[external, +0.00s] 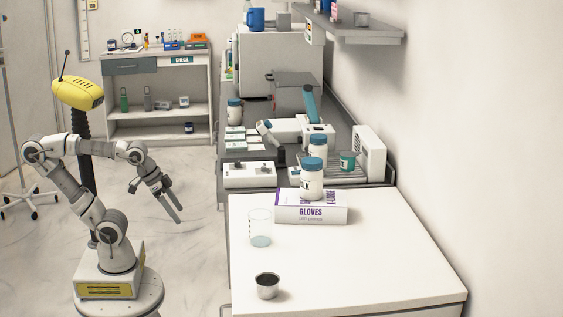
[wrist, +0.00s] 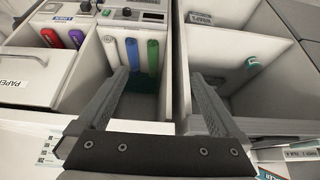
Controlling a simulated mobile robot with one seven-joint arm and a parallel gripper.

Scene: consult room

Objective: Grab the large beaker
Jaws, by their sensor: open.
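A clear glass beaker (external: 260,228) stands upright near the left edge of the white table top (external: 380,255) in the external view. It looks to be the large beaker; no other clear beaker shows on this table. My gripper (external: 177,214) hangs over the floor to the left of the table, pointing down and to the right, apart from the beaker. In the wrist view my gripper (wrist: 158,75) has its two fingers spread wide with nothing between them. The beaker does not show in the wrist view.
A small metal cup (external: 267,289) stands in front of the beaker. Behind it lies a gloves box (external: 311,213) with a blue-lidded white jar (external: 312,182) on top. The table's right part is clear. The wrist view shows grey compartments with blue and green bottles (wrist: 152,55).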

